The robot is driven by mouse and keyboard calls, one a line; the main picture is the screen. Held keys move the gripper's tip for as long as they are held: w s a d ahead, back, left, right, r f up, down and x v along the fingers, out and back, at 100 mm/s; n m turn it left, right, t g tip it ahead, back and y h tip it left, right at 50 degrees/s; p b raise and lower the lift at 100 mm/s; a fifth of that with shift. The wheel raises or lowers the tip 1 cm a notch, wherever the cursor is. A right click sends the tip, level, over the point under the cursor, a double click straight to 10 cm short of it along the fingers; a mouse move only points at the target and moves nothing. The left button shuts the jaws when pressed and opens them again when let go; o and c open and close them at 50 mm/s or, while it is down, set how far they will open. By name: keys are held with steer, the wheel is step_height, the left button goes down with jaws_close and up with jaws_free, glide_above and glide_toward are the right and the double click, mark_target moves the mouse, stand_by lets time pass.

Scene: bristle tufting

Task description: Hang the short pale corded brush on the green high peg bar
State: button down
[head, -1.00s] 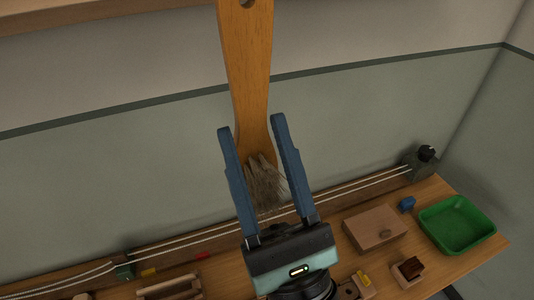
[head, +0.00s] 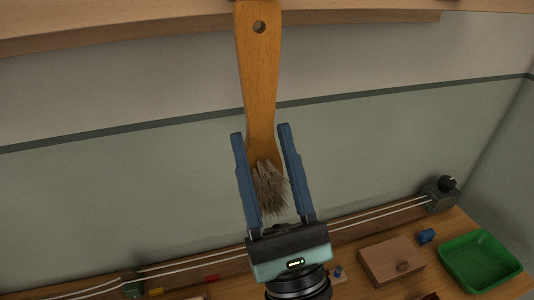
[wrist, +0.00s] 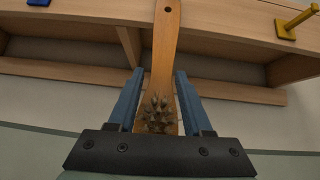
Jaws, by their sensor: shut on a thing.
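A brush (head: 259,80) with a flat orange-brown wooden handle and grey-brown bristles is held upright in my gripper (head: 261,131). The handle points up, with a hole near its top; the bristles lie down between the blue fingers. I see no cord on it. In the wrist view the brush (wrist: 165,48) rises from between the fingers of my gripper (wrist: 159,72), its top in front of the wooden rack. No green peg bar can be made out in either view.
A wooden rack (wrist: 90,40) spans overhead, with a yellow peg (wrist: 298,20) at right and a blue piece (wrist: 38,2) at left. The wall between is bare.

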stand_by(0.4)
steer(key=shift+c, duration=1.2)
jaws_free()
steer(key=b+v, duration=0.6)
steer(key=v, duration=0.1)
stand_by(0.5)
steer(key=shift+s, duration=0.1)
stand_by(0.4)
